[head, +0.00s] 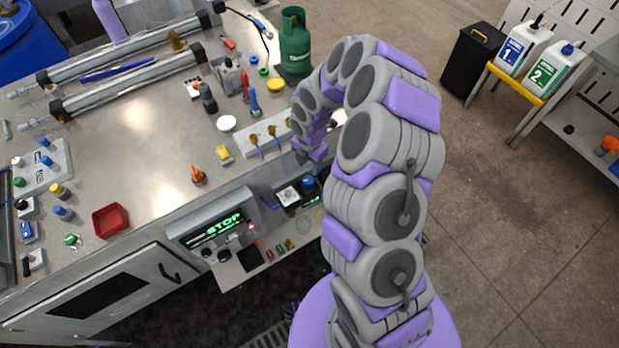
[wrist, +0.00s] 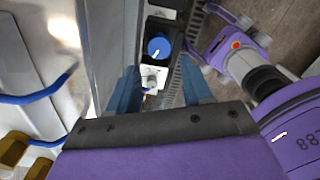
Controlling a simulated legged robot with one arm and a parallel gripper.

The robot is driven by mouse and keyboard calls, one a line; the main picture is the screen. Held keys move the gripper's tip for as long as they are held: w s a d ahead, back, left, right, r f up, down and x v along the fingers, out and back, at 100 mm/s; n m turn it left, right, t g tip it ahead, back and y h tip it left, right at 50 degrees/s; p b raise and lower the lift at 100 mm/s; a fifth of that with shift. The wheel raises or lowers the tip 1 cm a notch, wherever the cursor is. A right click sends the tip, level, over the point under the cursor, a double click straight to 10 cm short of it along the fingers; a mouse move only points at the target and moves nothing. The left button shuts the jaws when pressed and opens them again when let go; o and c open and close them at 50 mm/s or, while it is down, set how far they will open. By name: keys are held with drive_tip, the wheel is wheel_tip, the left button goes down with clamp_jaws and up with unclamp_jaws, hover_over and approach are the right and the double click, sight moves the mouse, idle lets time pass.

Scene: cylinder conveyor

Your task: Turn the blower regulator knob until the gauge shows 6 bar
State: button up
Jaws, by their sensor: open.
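A blue round knob (wrist: 158,46) with a white mark shows in the wrist view, just beyond my fingertips and roughly centred between them. Beside it on the near side is a small white square part (wrist: 152,79). My gripper (wrist: 160,68) is open, its two blue fingers apart with nothing held. In the head view the blue knob (head: 308,182) sits on a dark unit at the bench front, below the end of my arm. A small green display (head: 312,199) is by it, too small to read. I cannot make out a gauge reading.
A control box (head: 212,220) reading STOP stands left of the knob. The metal bench (head: 130,140) carries tools, a red tray (head: 110,220) and a green gas bottle (head: 295,45). Two white canisters (head: 540,60) stand on a yellow stand at the right. Open floor lies right of my arm.

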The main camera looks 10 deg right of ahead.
sight(308, 180)
drive_tip(key=f, duration=0.8)
drive_tip(key=shift+a+b, duration=0.2)
drive_tip(key=shift+b, duration=0.2)
drive_tip(key=shift+d+f, duration=0.15)
drive_tip(key=shift+f, duration=0.3)
drive_tip(key=shift+a, duration=0.25)
drive_tip(key=shift+c, duration=1.3)
drive_tip(key=shift+d, duration=0.1)
drive_tip(key=c, duration=0.5)
drive_tip(key=shift+r, duration=0.1)
